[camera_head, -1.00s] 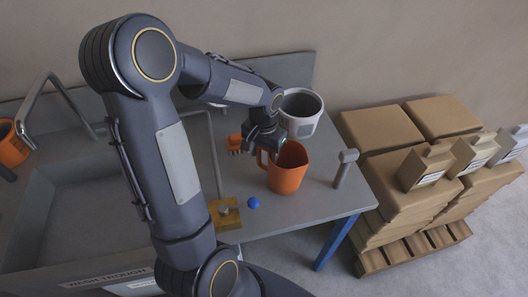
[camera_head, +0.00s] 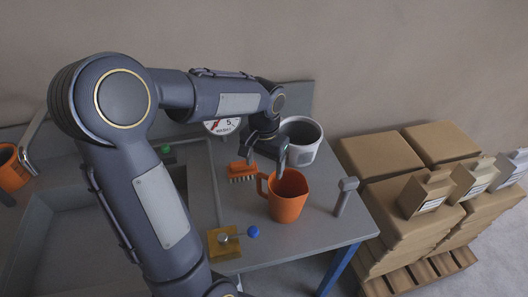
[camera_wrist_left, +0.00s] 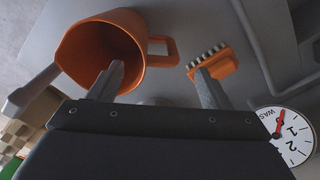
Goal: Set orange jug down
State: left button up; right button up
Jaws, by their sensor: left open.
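The orange jug (camera_head: 287,199) stands upright on the grey table (camera_head: 310,225), with its handle toward the left. My left gripper (camera_head: 268,158) is open and empty, behind and above the jug's handle, apart from it. In the left wrist view the jug (camera_wrist_left: 90,50) lies beyond the fingers, with one finger overlapping its near rim. The left gripper (camera_wrist_left: 158,85) has its fingers wide apart there, with nothing between them. My right gripper does not show.
An orange brush (camera_head: 242,170) lies left of the jug. A white-grey bucket (camera_head: 302,140) stands behind. A grey hammer-shaped tool (camera_head: 345,196) stands right. Stacked boxes (camera_head: 420,190) stand beyond the table's right edge.

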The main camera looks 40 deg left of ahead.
pick_arm(q)
notch_tip(320, 180, up, 4)
jog(key=shift+s+r, duration=0.1)
jog(key=shift+r, duration=0.15)
jog(key=s+d+t+h, duration=0.2)
jog(key=s+d, duration=0.3)
jog(key=s, duration=0.3)
jog(key=s+d+n+t+h, duration=0.1)
jog(key=s+d+t, duration=0.2)
jog(key=s+d, duration=0.2)
jog(key=shift+s+r+h, duration=0.2)
jog(key=shift+s+h, duration=0.2)
jog(key=shift+s, duration=1.3)
